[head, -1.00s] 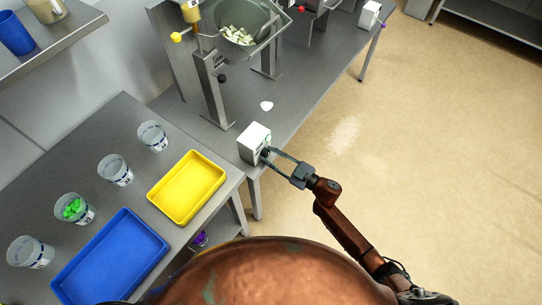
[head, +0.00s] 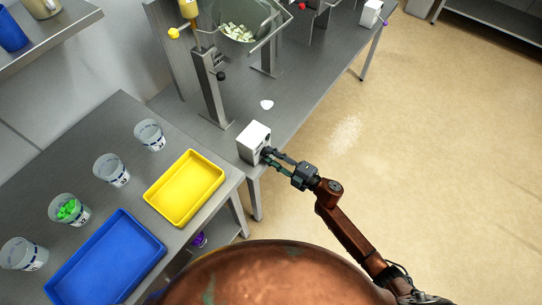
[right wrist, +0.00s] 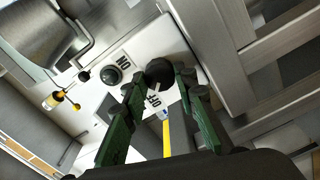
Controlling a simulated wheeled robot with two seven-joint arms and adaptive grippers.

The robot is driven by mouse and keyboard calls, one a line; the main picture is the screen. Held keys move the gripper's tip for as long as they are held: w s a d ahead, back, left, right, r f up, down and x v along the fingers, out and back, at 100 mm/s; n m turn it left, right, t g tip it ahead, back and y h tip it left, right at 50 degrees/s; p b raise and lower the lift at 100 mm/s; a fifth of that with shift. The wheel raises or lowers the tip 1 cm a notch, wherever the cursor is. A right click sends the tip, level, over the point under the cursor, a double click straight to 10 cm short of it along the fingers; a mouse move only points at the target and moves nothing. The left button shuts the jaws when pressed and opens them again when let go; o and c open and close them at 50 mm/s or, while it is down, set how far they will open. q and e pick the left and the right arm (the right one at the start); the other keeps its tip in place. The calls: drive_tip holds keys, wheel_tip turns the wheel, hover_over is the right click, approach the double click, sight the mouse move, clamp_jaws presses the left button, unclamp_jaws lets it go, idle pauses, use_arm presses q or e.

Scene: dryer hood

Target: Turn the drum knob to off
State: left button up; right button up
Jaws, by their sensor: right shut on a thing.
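A white control box (head: 254,142) stands at the near end of the long steel table. Its face carries a black knob (right wrist: 159,73), with printed labels beside it, one reading ON and another partly covered by a finger. A dark round button or knob (right wrist: 112,75) is also on this face. My right gripper (head: 266,155) is at the box's front face. In the right wrist view my right gripper (right wrist: 161,84) has one finger on each side of the black knob, shut on it. The knob's exact pointing direction is hard to read. My left gripper is not in view.
A steel drum (head: 243,22) with pale pieces hangs above the long table. On the near table stand a yellow tray (head: 184,188), a blue tray (head: 108,262) and several clear cups. The floor at right is open.

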drive_tip(key=shift+n, duration=0.5)
drive_tip(key=o, duration=1.2)
drive_tip(key=shift+c, duration=0.2)
drive_tip(key=v, duration=1.2)
